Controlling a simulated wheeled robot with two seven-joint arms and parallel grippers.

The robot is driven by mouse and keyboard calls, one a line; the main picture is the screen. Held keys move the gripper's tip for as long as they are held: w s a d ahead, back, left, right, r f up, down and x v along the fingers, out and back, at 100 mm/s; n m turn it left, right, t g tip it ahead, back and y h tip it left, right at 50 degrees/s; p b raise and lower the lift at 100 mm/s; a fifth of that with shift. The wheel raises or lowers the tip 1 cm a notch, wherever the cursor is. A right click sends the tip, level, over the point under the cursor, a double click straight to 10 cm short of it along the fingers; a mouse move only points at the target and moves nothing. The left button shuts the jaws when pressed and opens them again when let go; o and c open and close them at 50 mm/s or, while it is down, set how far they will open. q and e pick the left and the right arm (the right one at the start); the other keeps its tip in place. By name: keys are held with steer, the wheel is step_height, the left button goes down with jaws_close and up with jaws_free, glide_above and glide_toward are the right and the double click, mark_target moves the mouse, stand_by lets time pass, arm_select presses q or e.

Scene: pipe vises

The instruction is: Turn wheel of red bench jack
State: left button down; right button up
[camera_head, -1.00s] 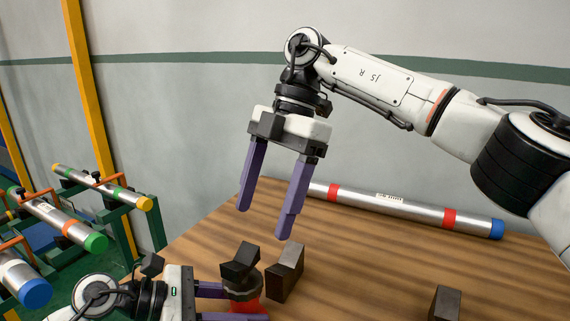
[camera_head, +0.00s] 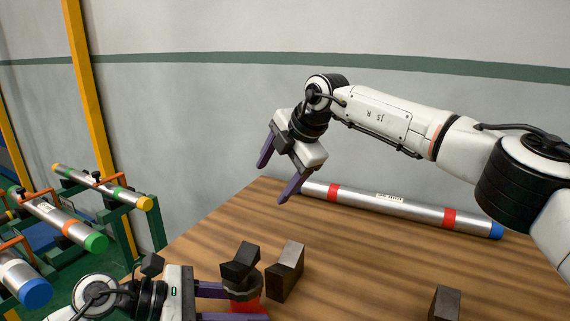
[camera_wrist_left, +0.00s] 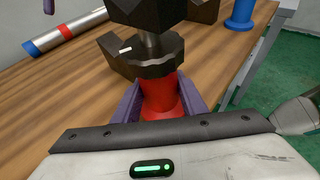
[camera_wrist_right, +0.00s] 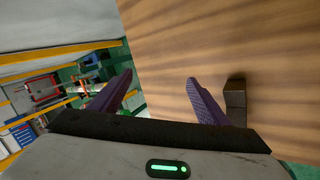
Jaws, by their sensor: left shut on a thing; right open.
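The red bench jack stands upright on the table at the bottom of the head view, with a red body (camera_head: 249,304), a dark wheel (camera_head: 240,291) and a dark block head (camera_head: 241,259). The left wrist view shows the red body (camera_wrist_left: 163,95) and the dark wheel with a white mark (camera_wrist_left: 148,62) above it. My left gripper (camera_head: 243,303) is shut on the red body, below the wheel, one finger on each side (camera_wrist_left: 161,97). My right gripper (camera_head: 272,184) is open and empty, tilted, in the air above and behind the jack. Its spread fingers show in the right wrist view (camera_wrist_right: 160,77).
A dark block (camera_head: 287,271) stands right beside the jack. Another dark block (camera_head: 446,303) is at the lower right. A silver pipe with red bands (camera_head: 395,207) lies along the table's back. A blue stand (camera_wrist_left: 241,16) shows beyond the jack. Banded pipes (camera_head: 60,222) rest on green racks at left.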

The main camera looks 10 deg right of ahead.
steer(key=w+d+n+t, duration=0.1)
steer(key=w+d+t, duration=0.2)
steer(key=w, duration=0.4)
steer(key=shift+w+d+r+t, duration=0.2)
steer(key=shift+w+r+t, duration=0.2)
steer(key=shift+t, duration=0.2)
steer(key=shift+s, duration=0.1)
step_height(320, 180, up, 5)
steer(key=n+g+h, duration=0.4)
steer(key=n+g, duration=0.4)
steer(key=g, duration=0.1)
glide_above(241, 263)
steer(key=shift+w+f, duration=0.1)
steer(key=shift+w, duration=0.1)
steer(key=shift+s+f+g, duration=0.15)
steer(key=shift+s+g, duration=0.1)
steer(key=shift+g, duration=0.05)
step_height(241, 263, down, 12)
steer(key=shift+r, duration=0.2)
steer(key=shift+c, duration=0.3)
